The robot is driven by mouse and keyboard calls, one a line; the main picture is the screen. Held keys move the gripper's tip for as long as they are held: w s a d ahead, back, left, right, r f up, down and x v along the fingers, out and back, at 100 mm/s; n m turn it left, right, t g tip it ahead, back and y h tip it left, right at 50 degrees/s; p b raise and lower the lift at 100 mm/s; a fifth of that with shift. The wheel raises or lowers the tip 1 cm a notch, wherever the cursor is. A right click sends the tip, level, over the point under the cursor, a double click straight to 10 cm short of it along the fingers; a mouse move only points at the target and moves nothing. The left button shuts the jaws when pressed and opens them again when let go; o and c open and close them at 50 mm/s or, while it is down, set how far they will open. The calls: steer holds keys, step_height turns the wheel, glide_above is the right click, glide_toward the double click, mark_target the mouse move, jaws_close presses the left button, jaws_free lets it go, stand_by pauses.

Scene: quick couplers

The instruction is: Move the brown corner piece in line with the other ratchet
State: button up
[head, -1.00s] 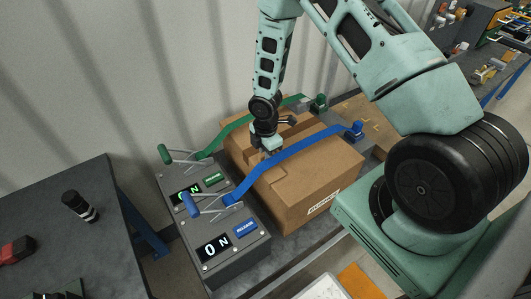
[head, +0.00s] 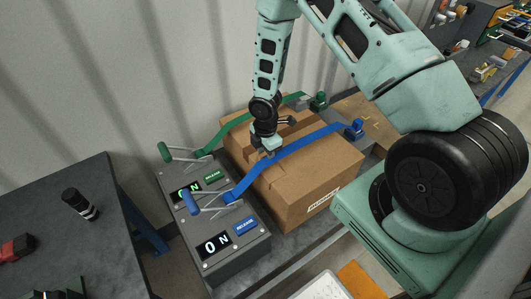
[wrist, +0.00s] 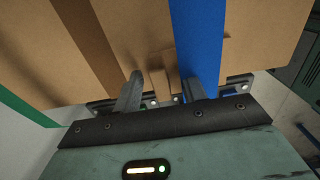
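The brown corner piece (wrist: 160,84) is a small cardboard-coloured block on the box's edge, beside the blue strap (wrist: 197,40) in the wrist view. My gripper (wrist: 163,92) is over it, one finger to its left and the other by the blue strap; a gap shows at the left finger, so it looks open. In the head view my gripper (head: 268,150) is low over the cardboard box (head: 325,170), by the blue strap (head: 300,144), and hides the piece. The blue ratchet (head: 205,203) and the green ratchet (head: 182,155) stand on the grey console.
The green strap (head: 235,126) crosses the box's far side, roughly parallel to the blue one. The grey console (head: 213,225) has displays and release buttons. A dark table (head: 60,210) stands at left with a black-and-white cylinder (head: 80,204). A corrugated wall rises behind.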

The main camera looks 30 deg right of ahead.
step_height(320, 180, up, 17)
steer(key=shift+r+b, duration=0.2)
steer(key=shift+b, duration=0.25)
steer(key=shift+a, duration=0.1)
stand_by(0.5)
steer(key=s+a+r+m, duration=0.5)
steer(key=s+a+r, duration=0.55)
steer(key=a, duration=0.35)
steer(key=s+a+r+m, duration=0.1)
steer(key=s+a+m, duration=0.1)
steer(key=s, duration=0.5)
steer(key=s+a+r+m, duration=0.2)
steer(key=s+a+m, duration=0.1)
steer(key=s, duration=0.4)
steer(key=shift+s+r+y, duration=0.15)
steer(key=shift+r+y, duration=0.15)
